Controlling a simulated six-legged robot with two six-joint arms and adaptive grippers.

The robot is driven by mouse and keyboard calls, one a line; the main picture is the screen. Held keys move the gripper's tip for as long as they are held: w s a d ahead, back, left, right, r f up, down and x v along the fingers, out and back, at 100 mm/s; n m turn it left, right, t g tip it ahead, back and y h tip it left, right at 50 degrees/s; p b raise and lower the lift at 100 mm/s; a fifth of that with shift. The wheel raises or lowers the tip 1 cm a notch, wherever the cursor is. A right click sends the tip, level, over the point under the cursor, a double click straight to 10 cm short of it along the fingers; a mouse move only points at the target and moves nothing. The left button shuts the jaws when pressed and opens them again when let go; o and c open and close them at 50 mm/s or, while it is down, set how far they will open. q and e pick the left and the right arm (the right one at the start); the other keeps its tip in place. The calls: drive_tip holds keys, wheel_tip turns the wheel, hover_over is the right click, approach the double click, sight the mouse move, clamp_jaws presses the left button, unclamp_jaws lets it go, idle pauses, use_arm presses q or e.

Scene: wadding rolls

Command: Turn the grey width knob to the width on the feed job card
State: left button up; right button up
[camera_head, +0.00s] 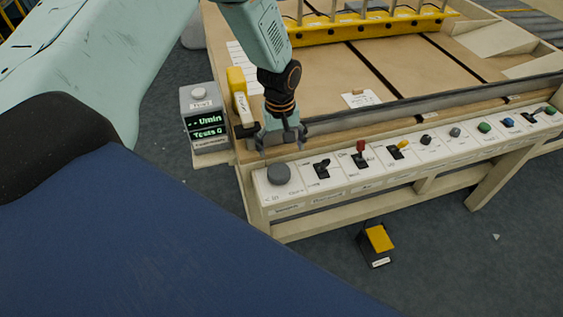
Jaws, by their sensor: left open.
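A large round grey knob (278,174) sits at the left end of the cream control panel (318,196). A smaller grey knob (455,132) sits farther right on the same panel. The labels are too small to read, so I cannot tell which one is the width knob. My left gripper (283,148) is open and empty, pointing down just above and behind the large grey knob, apart from it. A small white card (361,99) lies on the wooden table; its writing is unreadable, and I cannot tell if it is the feed job card. My right gripper is not in view.
A display box (205,122) stands left of the table (330,75). A yellow pedal (379,239) is on the floor.

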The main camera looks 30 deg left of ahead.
sight(279, 171)
use_arm(q)
drive_tip(key=shift+s+d+r+n, duration=0.15)
drive_tip(key=shift+s+n, duration=0.25)
drive_tip(key=shift+s, duration=0.2)
drive_tip(key=shift+s+f, duration=0.25)
drive_tip(key=shift+s, duration=0.05)
drive_tip(key=f, duration=0.7)
drive_tip(key=shift+w, duration=0.35)
drive_tip(key=shift+s+f, duration=0.15)
drive_tip(key=shift+s, duration=0.25)
drive_tip(key=shift+w+f, duration=0.1)
drive_tip(key=shift+w, duration=0.25)
drive_tip(key=c, duration=0.4)
drive_tip(key=shift+s, duration=0.25)
drive_tip(key=c, duration=0.8)
